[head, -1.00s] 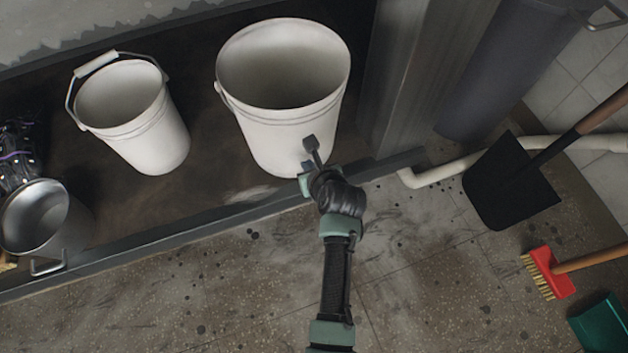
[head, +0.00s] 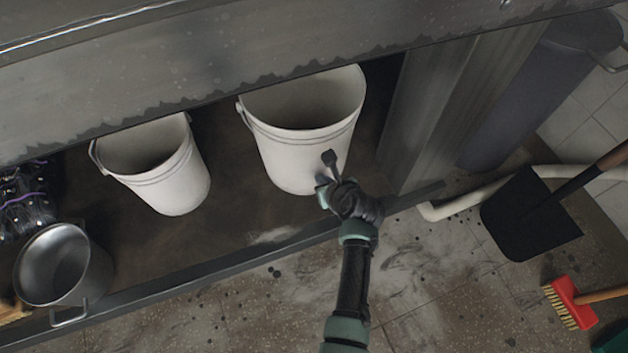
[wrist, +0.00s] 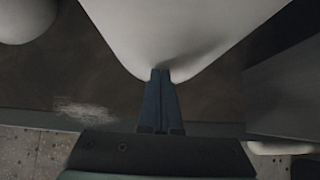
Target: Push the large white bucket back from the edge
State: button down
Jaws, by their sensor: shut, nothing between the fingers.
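The large white bucket (head: 308,155) stands upright on the dark lower shelf (head: 235,215), under the overhanging metal counter. A strip of bare shelf shows between its base and the shelf's front edge. My gripper (head: 322,188) is at the near right side of its base, reaching in over the edge. In the wrist view my gripper's shut fingers (wrist: 161,74) meet the low wall of the large bucket (wrist: 180,30) and appear to touch it. Nothing is held. The bucket's upper back is hidden by the counter.
A smaller white bucket (head: 165,175) stands to the left, with a steel pot (head: 60,265) farther left. A metal post (head: 435,110) rises close on the right. A black shovel (head: 530,215) and red brush (head: 570,303) are at right. The counter (head: 200,75) overhangs above.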

jog(key=w+a+b, duration=0.1)
jog(key=w+a, duration=0.1)
jog(key=w, duration=0.5)
jog(key=shift+w+b, duration=0.2)
jog(key=shift+b, duration=0.15)
